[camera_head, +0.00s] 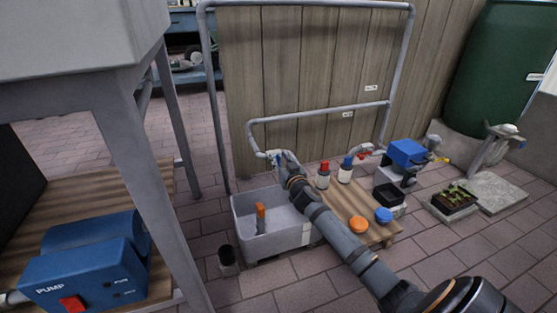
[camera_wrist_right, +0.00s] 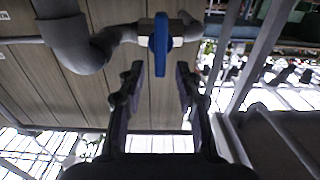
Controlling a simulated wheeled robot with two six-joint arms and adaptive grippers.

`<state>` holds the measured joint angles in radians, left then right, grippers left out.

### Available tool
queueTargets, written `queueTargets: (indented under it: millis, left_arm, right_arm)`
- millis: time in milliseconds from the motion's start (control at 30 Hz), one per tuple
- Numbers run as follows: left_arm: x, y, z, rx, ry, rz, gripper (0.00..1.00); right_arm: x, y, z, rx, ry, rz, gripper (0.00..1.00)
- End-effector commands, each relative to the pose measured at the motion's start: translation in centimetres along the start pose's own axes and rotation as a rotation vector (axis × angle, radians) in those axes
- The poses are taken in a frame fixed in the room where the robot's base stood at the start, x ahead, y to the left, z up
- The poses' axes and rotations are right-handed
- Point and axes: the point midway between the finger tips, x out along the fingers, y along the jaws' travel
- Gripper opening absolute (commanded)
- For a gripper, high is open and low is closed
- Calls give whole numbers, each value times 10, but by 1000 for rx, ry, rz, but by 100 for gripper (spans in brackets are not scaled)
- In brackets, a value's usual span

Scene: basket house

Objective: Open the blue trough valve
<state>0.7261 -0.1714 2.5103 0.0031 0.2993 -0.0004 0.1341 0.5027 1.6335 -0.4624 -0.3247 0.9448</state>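The blue trough valve shows in the right wrist view as a blue lever (camera_wrist_right: 161,45) on a pale valve body in a grey pipe. In the head view the valve (camera_head: 275,156) is small and partly hidden at the pipe end above the grey trough (camera_head: 272,243). My right gripper (camera_wrist_right: 160,70) is open, with one finger to each side of the lever's line. The lever's lower end appears at or just beyond the fingertips; contact cannot be told. In the head view my right gripper (camera_head: 284,160) is beside the valve. My left gripper is not in view.
A low wooden stand (camera_head: 352,203) holds bottles and orange and blue lids right of the trough. A red-handled valve (camera_head: 366,149) sits farther right on the pipe. A blue pump (camera_head: 85,262) is at left. Wooden panels (camera_head: 300,80) stand behind the pipe.

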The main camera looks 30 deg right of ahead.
Motion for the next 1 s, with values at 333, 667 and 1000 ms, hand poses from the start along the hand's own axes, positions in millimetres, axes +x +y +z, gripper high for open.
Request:
queueTargets:
  millis: [333, 667, 1000]
  left_arm:
    - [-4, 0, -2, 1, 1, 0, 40]
    - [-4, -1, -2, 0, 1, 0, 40]
    - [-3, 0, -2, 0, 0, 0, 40]
  right_arm:
    - [19, 0, 0, 0, -1, -1, 34]
    - [18, 0, 0, 0, -1, 0, 4]
    - [18, 0, 0, -7, -1, 0, 0]
